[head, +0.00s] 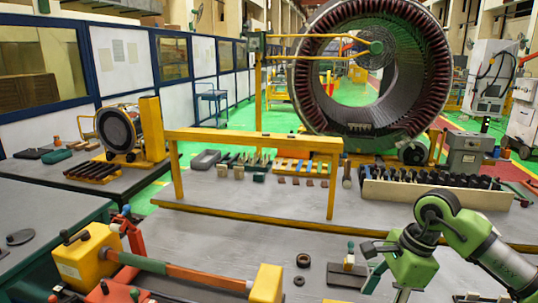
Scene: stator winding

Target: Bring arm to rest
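My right arm comes in from the lower right, with green and grey links and a dark round joint. Its green gripper (388,283) hangs over the grey table at the lower right, pointing down. Its lower end is close to the picture's bottom edge, and I cannot tell whether its fingers are open or shut. No held object can be made out. My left gripper is not in view.
A large stator ring (312,73) stands behind the table. A yellow frame (250,139) crosses the table, with hand tools behind it. A bin of dark-handled tools (436,195) lies at the right. A yellow-ended bar fixture (170,271) occupies the front left. A black ring (303,260) lies left of my gripper.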

